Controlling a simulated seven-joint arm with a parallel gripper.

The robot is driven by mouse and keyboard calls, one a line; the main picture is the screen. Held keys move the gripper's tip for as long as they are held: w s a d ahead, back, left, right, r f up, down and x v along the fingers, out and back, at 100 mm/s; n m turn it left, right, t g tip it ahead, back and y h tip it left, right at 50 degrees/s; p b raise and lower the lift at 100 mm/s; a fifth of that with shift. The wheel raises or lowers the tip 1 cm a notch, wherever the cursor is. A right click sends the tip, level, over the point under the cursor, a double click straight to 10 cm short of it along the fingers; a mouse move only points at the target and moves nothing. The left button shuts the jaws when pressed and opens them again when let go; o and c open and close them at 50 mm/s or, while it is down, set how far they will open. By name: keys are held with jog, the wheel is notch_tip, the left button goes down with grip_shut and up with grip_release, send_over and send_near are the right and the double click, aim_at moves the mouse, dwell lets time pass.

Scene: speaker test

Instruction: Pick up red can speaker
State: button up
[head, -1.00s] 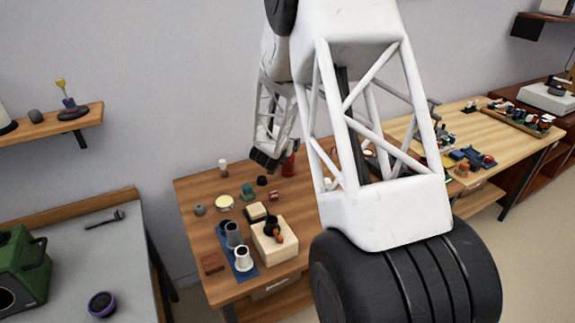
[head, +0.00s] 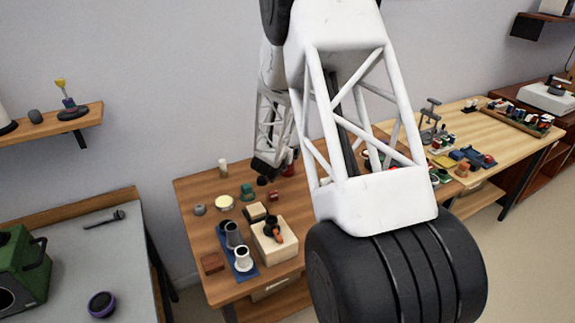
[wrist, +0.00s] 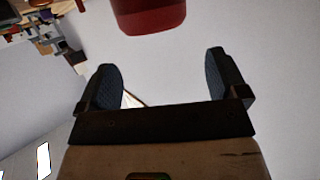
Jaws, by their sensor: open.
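The red can speaker (wrist: 150,14) shows in the wrist view as a dark red cylinder at the top edge, cut off by the frame. It lies beyond the fingertips, apart from them. My gripper (wrist: 165,72) is open, with its two dark fingers spread and nothing between them. In the head view the red can (head: 289,161) stands at the back of the brown table, mostly hidden by my arm. My gripper (head: 264,174) is small there, close to the can's left side; the exact gap cannot be told.
The brown table (head: 205,238) also holds a cream box (head: 268,252), a blue mat with cups, a green item (head: 247,192) and several small pieces, mostly left and in front of my gripper. A wall stands behind the table. A lighter table with clutter is to the right.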

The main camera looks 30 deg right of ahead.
jog(key=shift+f, duration=0.15)
jog(key=shift+w+d+f, duration=0.15)
jog(key=shift+d+f, duration=0.05)
jog(key=shift+f, duration=0.4)
jog(key=shift+w+d+f, duration=0.15)
jog(key=shift+w+f, duration=0.05)
jog(key=shift+f, duration=0.45)
jog(key=shift+w+d+f, duration=0.15)
jog(key=shift+d+f, duration=0.05)
jog(key=shift+f, duration=0.4)
jog(key=shift+w+d+f, duration=0.2)
jog(key=shift+w+d, duration=0.3)
jog(key=c, duration=1.2)
jog(key=shift+r, duration=0.1)
